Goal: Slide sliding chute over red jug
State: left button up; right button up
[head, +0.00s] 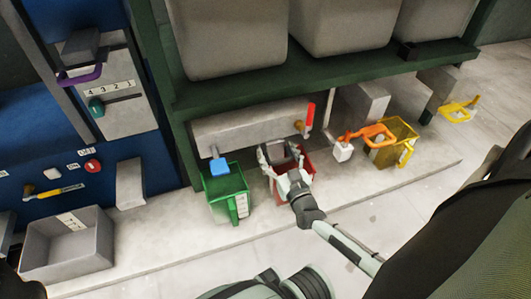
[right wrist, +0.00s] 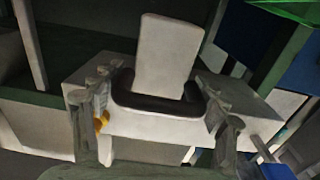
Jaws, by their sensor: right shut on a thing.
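The red jug (head: 308,166) stands on the pale floor ledge under the long grey box, partly hidden by my right gripper. My right gripper (head: 281,157) is over the jug in the head view, shut on the black U-shaped handle of the sliding chute. In the right wrist view the black handle (right wrist: 155,104) lies between the two fingers, and the pale chute block (right wrist: 168,55) rises behind it. My right gripper (right wrist: 158,108) has one finger at each end of the handle. I cannot tell how far the chute lies over the jug. My left gripper is not in view.
A green jug (head: 226,190) stands left of the red jug, under a blue-tipped tap (head: 219,166). A yellow jug (head: 398,140) stands to the right, near an orange handle (head: 366,135). A red lever (head: 309,117) is on the grey box (head: 245,130).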

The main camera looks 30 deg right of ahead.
jog(key=s+d, duration=0.1)
jog(key=d, duration=0.5)
jog(key=shift+s+d, duration=0.2)
jog(key=shift+d, duration=0.1)
jog(key=o, duration=1.5)
jog(key=shift+o, duration=0.2)
jog(key=v, duration=1.2)
